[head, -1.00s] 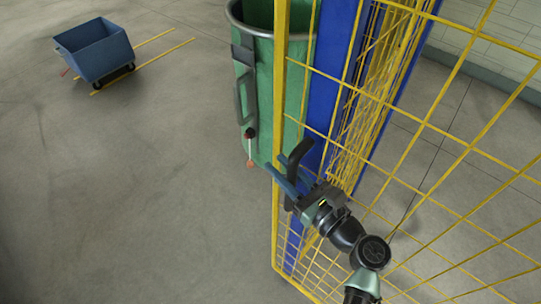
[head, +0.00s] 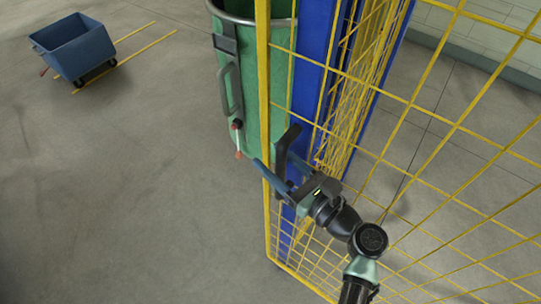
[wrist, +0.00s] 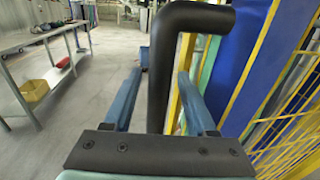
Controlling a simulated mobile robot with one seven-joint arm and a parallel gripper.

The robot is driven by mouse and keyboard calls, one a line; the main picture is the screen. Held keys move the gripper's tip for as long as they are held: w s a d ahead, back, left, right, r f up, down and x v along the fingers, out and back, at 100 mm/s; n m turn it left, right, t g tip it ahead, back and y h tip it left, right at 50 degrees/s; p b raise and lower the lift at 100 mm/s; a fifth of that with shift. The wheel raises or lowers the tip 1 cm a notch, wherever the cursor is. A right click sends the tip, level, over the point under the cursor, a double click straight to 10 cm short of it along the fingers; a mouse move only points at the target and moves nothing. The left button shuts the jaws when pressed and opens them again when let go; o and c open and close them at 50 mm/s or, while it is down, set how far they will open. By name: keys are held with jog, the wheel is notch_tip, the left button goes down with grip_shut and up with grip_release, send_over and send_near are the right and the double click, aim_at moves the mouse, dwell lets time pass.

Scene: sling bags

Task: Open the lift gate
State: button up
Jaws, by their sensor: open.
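The yellow wire-mesh gate (head: 264,120) stands upright across the right half of the head view. A black bent bar handle (head: 281,160) is near its left edge. In the wrist view the handle (wrist: 160,75) rises large between my two blue fingers and bends right at its top. My gripper (head: 275,163) is open, with one finger on each side of the handle; it also shows in the wrist view (wrist: 158,90). I cannot tell whether either finger touches the handle. The wrist view shows gaps beside it.
A green bin (head: 258,75) stands just behind the gate's left edge, beside a blue post (head: 315,60). A blue cart (head: 73,48) stands far left near yellow floor lines. The wrist view shows a metal table (wrist: 40,40) at left. Left floor is mostly clear.

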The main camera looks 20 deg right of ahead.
jog(key=b+v, duration=0.2)
jog(key=v, duration=1)
